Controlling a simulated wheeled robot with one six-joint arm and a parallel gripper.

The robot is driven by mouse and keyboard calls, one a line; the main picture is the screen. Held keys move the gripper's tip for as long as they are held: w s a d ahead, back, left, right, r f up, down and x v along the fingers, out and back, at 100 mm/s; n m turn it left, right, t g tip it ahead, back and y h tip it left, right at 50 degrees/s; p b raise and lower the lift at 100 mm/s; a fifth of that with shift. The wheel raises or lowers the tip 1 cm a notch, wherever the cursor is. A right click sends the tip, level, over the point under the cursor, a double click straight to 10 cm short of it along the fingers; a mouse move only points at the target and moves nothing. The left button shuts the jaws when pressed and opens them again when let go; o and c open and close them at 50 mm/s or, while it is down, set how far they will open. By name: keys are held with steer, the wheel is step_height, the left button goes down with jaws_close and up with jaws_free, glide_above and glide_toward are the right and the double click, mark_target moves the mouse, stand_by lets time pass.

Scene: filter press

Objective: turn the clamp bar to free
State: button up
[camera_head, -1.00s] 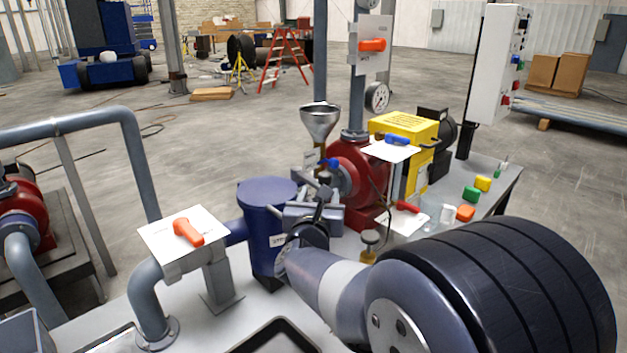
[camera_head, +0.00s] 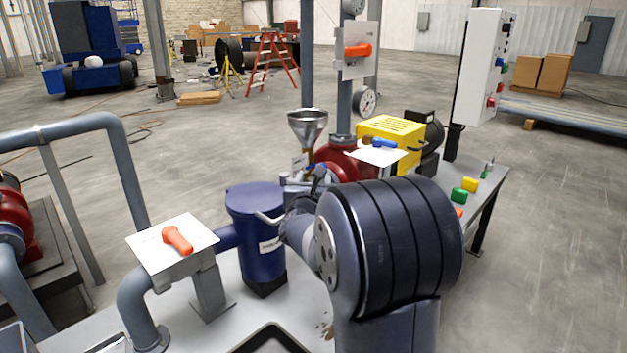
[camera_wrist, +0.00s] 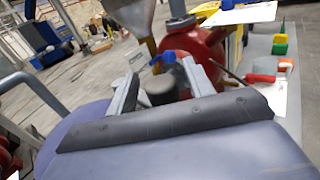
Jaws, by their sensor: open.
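A dark blue lidded vessel (camera_head: 258,240) with a white label stands on the bench in the head view. A pale curved bar (camera_head: 268,217) shows at its right side, beside my wrist; I cannot tell whether it is the clamp bar or part of my gripper. My gripper (camera_wrist: 160,70) is open in the wrist view, with its two grey fingers apart. A short dark cylinder (camera_wrist: 160,91) shows between or just beyond the fingers; contact cannot be told. My arm hides much of the gripper in the head view. No clamp bar is clearly identifiable.
An orange handle (camera_head: 177,240) on a white plate stands left of the vessel. A metal funnel (camera_head: 307,127), red pump (camera_wrist: 195,46) and blue lever (camera_wrist: 163,60) lie beyond my gripper. A yellow box (camera_head: 390,131) stands behind. Open floor lies to the right.

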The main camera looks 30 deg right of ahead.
jaws_close()
stand_by(0.5)
